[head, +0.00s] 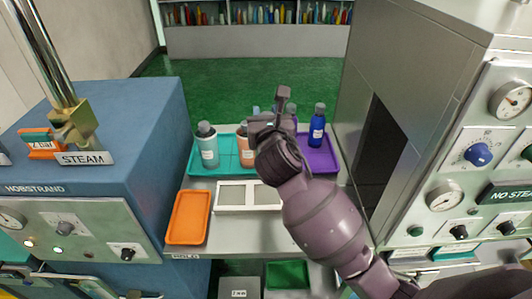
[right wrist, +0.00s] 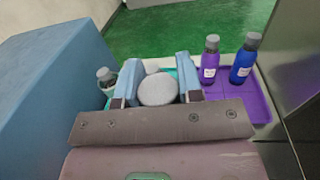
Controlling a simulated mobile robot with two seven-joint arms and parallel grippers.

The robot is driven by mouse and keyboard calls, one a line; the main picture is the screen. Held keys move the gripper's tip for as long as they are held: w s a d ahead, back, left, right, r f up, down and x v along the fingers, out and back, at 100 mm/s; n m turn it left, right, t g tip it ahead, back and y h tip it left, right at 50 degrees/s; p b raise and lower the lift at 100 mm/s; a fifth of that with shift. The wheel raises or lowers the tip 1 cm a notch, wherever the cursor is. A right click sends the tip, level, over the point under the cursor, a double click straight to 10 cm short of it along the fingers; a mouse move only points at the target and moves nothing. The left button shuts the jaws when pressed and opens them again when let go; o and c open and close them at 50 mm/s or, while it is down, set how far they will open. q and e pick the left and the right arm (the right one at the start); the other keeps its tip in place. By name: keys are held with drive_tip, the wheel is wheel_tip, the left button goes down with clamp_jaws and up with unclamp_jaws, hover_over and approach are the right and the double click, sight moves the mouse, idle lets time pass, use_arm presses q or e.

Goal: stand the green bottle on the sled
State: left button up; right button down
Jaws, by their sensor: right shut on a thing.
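A pale teal-green bottle (head: 208,146) with a grey cap stands upright on the teal tray; it also shows at the left in the right wrist view (right wrist: 106,80). My right gripper (head: 262,122) is over the trays, right of the orange bottle. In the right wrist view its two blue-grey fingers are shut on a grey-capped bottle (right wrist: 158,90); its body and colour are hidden. A white frame with grey panels (head: 222,197) lies on the bench in front; I cannot tell for certain that it is the sled. My left gripper is not in view.
An orange bottle (head: 244,150) stands on the teal tray (head: 226,146). Purple (right wrist: 210,60) and blue (head: 317,126) bottles stand on the purple tray (head: 320,157). An empty orange tray (head: 188,217) lies front left. The blue steam machine (head: 90,130) and grey cabinet (head: 430,60) flank the bench.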

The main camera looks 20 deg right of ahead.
wheel_tip(320, 180, down, 6)
drive_tip(key=shift+r+b, duration=0.1)
drive_tip(key=shift+b, duration=0.4)
wheel_tip(320, 180, down, 4)
drive_tip(key=shift+f+b, duration=0.1)
drive_tip(key=shift+b, duration=0.45)
drive_tip(key=shift+f, duration=0.1)
drive_tip(key=c, duration=0.8)
unclamp_jaws()
drive_tip(key=shift+f, duration=0.1)
